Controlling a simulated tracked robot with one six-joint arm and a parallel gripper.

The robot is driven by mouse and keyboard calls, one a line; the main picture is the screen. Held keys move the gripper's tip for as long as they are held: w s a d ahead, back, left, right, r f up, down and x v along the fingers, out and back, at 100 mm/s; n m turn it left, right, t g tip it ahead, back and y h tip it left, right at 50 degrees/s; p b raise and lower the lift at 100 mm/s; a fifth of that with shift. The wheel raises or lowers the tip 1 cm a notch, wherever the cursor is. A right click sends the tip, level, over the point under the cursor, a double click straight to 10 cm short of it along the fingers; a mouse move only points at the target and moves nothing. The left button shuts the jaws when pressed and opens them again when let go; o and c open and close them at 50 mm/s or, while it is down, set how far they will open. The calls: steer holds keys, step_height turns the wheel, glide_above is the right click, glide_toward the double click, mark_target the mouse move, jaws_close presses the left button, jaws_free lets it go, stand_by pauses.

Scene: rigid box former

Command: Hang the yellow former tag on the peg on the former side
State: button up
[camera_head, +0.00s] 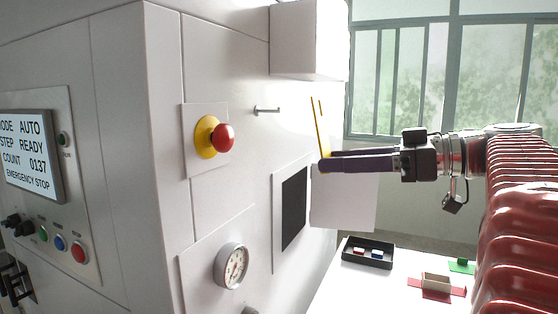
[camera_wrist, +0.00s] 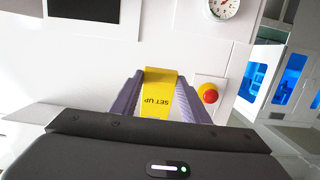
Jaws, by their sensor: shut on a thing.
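The yellow former tag (camera_head: 321,128) is held upright in my gripper (camera_head: 322,161), which is shut on its lower end. In the wrist view the yellow tag (camera_wrist: 160,92) shows the words "SET UP" upside down between the purple fingers of my gripper (camera_wrist: 160,84). The peg (camera_head: 267,110) is a short metal pin sticking out of the white former side (camera_head: 230,80). The tag is to the right of the peg in the head view and apart from it. The peg does not show clearly in the wrist view.
A red emergency button (camera_head: 223,137) on a yellow base sticks out left of the peg. A white box (camera_head: 310,40) juts out above. A gauge (camera_head: 232,265) and a dark panel (camera_head: 294,207) lie below. A black tray (camera_head: 368,252) stands on the white table.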

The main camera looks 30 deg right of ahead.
steer(key=shift+w+a, duration=0.1)
steer(key=shift+w, duration=0.05)
steer(key=x, duration=0.8)
steer(key=shift+w+a+f, duration=0.2)
steer(key=shift+w+a, duration=0.05)
steer(key=shift+a, duration=0.05)
stand_by(1.3)
stand_by(0.6)
steer(key=o, duration=1.1)
steer(key=v, duration=1.3)
steer(key=shift+s+d, duration=0.3)
